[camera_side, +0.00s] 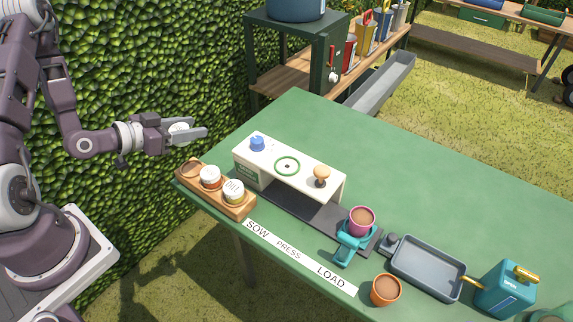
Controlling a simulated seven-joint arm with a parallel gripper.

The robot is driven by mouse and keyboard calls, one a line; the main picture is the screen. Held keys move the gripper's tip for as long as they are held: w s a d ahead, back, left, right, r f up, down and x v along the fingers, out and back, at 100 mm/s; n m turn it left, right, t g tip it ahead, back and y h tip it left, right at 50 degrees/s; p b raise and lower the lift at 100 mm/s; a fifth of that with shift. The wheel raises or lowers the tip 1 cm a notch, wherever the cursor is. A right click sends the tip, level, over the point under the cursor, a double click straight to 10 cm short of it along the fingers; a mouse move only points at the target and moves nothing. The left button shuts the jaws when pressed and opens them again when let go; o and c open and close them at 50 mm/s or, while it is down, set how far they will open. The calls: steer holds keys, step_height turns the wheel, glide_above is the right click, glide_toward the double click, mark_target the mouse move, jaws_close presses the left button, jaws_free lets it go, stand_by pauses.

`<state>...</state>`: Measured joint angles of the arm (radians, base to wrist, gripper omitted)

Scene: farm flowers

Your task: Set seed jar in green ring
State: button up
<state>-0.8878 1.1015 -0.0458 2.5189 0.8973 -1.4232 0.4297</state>
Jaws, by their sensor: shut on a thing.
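My gripper (196,131) is at the left, above and beyond the table's left edge, with its fingers pointing right. It is shut on a seed jar, whose pale lid (179,128) shows between the fingers; the rest of the jar is mostly hidden. The green ring (279,174) lies on top of the white stand (317,168), to the right of and lower in the picture than my gripper. The ring is empty around a small dark mark. Two more seed jars, one with a red band (210,177) and one yellowish (234,191), sit in the wooden rack (215,203).
The rack's left slot (189,168) is empty. A blue knob (257,143) and a tan knob (322,176) flank the ring. An orange pot (385,290), grey tray (428,268) and teal can (503,290) stand to the right.

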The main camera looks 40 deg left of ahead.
stand_by(0.3)
steer(key=w+d+m+h, duration=0.1)
steer(key=w+d, duration=0.1)
steer(key=d, duration=0.2)
steer(key=w+d+m+h, duration=0.1)
steer(key=w+d, duration=0.2)
steer(key=d, duration=0.1)
steer(key=w+d+r+m+g, duration=0.1)
steer(key=w+d, duration=0.1)
steer(key=d, duration=0.2)
steer(key=shift+w+h, duration=0.25)
steer(key=shift+h, duration=0.15)
step_height(320, 180, up, 3)
steer(key=m+h, duration=0.2)
glide_above(297, 164)
steer(key=shift+a+f+g, duration=0.2)
steer(key=shift+a+g, duration=0.1)
steer(key=shift+g, duration=0.1)
steer(key=shift+w+d, duration=0.1)
steer(key=shift+d, duration=0.25)
steer(key=shift+f, duration=2.85)
steer(key=shift+f, duration=0.55)
steer(key=o, duration=1.1)
steer(key=shift+c, duration=0.2)
